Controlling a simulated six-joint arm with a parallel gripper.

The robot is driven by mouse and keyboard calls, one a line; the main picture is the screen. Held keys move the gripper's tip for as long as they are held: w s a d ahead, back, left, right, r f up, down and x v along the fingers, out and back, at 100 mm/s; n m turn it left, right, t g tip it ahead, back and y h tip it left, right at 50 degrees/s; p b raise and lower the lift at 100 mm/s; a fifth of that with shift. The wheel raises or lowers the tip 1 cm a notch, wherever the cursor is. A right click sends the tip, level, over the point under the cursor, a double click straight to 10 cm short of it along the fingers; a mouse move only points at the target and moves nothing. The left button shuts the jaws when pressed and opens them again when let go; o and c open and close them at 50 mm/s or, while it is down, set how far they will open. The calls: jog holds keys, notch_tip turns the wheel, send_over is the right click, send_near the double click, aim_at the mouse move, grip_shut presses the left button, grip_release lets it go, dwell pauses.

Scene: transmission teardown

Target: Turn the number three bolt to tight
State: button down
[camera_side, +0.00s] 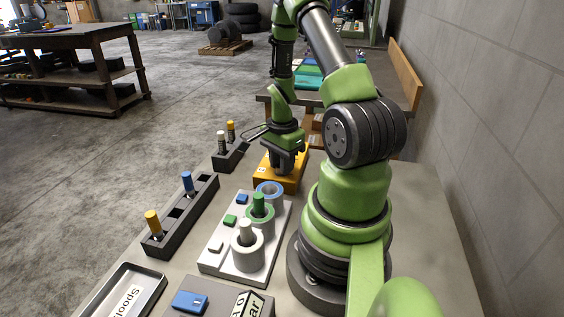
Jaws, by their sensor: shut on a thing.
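My gripper (287,161) points down at the orange block (264,180) beyond the white board. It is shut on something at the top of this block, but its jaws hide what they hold. The number three bolt cannot be made out; no bolt number is readable at this size. Small dark marks show on the block's near face.
A white board (213,262) close to my base carries white, green and blue ring-shaped parts and small coloured blocks. Dark racks (197,203) to the left hold yellow- and blue-topped pieces. A tray (121,291) lies at the front left. A wall (480,110) bounds the right.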

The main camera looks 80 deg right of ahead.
jog(key=c, duration=1)
grip_release()
jog(key=shift+o, duration=0.2)
notch_tip(320, 180, up, 10)
